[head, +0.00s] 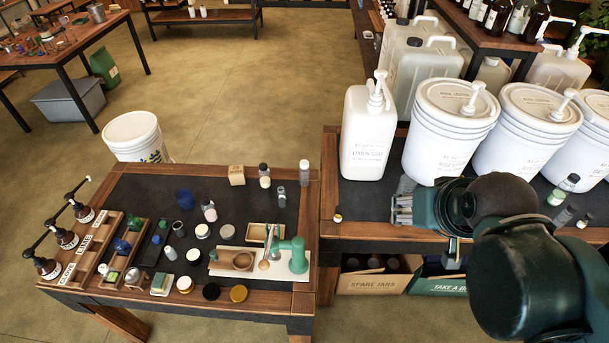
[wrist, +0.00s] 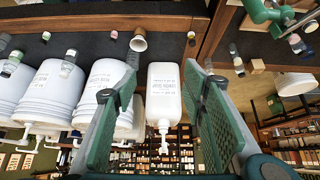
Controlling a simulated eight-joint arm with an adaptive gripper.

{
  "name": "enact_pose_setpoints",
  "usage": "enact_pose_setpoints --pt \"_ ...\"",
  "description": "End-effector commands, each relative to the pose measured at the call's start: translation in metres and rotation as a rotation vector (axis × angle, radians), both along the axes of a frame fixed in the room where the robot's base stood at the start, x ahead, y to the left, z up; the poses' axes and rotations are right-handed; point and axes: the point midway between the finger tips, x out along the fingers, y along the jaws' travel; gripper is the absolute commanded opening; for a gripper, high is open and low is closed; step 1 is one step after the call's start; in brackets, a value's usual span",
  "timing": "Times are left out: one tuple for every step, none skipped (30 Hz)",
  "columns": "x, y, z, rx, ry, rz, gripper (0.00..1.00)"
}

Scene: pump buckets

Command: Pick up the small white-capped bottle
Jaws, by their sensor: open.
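The large lemon soap bottle shows beyond the gap.
The white lemon soap pump bottle (head: 366,135) and several white pump buckets (head: 450,130) stand behind my gripper. A brown-and-white jar (wrist: 138,40) is near it in the wrist view. The left table (head: 105,195) holds many small bottles and jars. Bare bench lies around the small bottle.

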Motion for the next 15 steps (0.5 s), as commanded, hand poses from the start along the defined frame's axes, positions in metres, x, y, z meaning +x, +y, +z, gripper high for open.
enact_pose_setpoints --pt "0.0 0.0 0.0 0.0 0.0 0.0 0.42" --pt "0.0 0.0 0.0 0.0 0.0 0.0 0.42" --pt "0.0 0.0 0.0 -0.001 0.0 0.001 0.42" --pt "0.001 0.0 0.0 -0.001 0.001 0.002 0.42" --pt "0.001 0.0 0.001 -0.001 0.001 0.003 0.42" --pt "0.002 0.001 0.001 -0.003 0.003 0.005 0.42" --pt "0.003 0.001 0.001 -0.004 0.004 0.008 0.42" --pt "0.004 0.001 0.002 -0.005 0.006 0.011 0.42" --pt "0.006 0.002 0.003 -0.008 0.008 0.016 0.42" --pt "0.008 0.003 0.004 -0.01 0.011 0.021 0.42" --pt "0.01 0.003 0.005 -0.013 0.013 0.026 0.42" --pt "0.013 0.004 0.006 -0.017 0.017 0.034 0.42" --pt "0.016 0.005 0.007 -0.02 0.021 0.041 0.42" --pt "0.019 0.006 0.008 -0.024 0.025 0.049 0.42" --pt "0.023 0.007 0.009 -0.029 0.031 0.06 0.42"
